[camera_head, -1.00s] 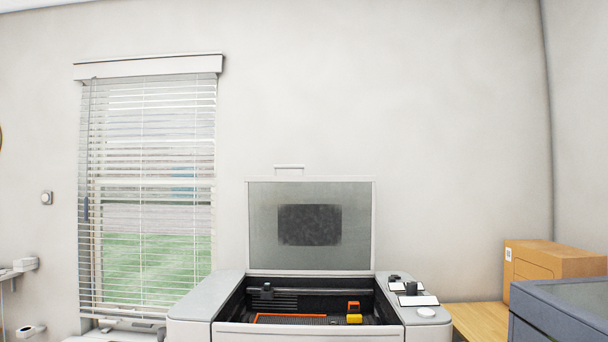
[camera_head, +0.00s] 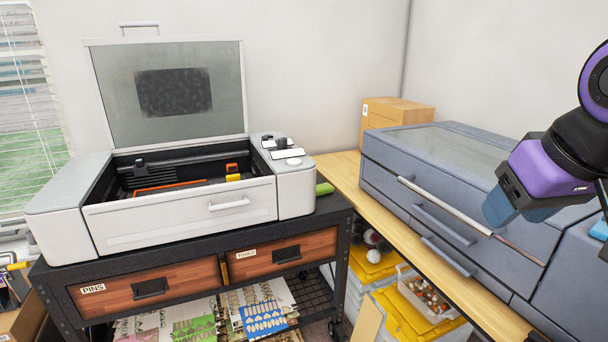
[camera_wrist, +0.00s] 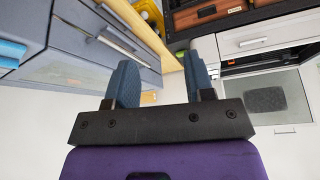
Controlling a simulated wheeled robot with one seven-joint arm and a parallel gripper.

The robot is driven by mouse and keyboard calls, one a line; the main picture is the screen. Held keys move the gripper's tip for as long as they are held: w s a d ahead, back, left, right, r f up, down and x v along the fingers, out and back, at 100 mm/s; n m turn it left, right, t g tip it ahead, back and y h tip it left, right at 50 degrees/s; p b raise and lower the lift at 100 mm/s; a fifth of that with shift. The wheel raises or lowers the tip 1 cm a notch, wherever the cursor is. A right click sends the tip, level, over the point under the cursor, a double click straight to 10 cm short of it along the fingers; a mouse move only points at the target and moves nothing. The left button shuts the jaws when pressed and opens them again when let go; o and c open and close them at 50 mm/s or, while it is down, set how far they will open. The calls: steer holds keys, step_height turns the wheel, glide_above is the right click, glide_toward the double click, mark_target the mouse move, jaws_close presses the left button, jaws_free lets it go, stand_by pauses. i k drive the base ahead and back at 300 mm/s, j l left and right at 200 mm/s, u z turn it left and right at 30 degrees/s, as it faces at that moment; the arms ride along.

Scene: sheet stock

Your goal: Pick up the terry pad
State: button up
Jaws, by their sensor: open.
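I cannot make out a terry pad for certain in either view. A small green item (camera_head: 324,188) lies on the black cart's top at the right of the white machine, partly hidden by it; I cannot tell what it is. My gripper (camera_head: 507,208) hangs at the right of the head view, in front of the grey-blue drawer cabinet. In the wrist view my gripper (camera_wrist: 161,72) has its two blue fingers apart with nothing between them.
The white machine (camera_head: 180,205) stands lid-up on a black cart with two wooden drawers (camera_head: 148,286). A wooden table (camera_head: 345,168) holds the grey-blue cabinet (camera_head: 400,178) and a cardboard box (camera_head: 392,112). Yellow-lidded bins (camera_head: 375,268) sit below the table.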

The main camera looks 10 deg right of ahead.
mark_target(324, 189)
steer(key=i+j, duration=0.5)
steer(key=i+j+z, duration=0.1)
steer(key=i+j, duration=0.85)
steer(key=j, duration=0.25)
steer(key=z, duration=0.05)
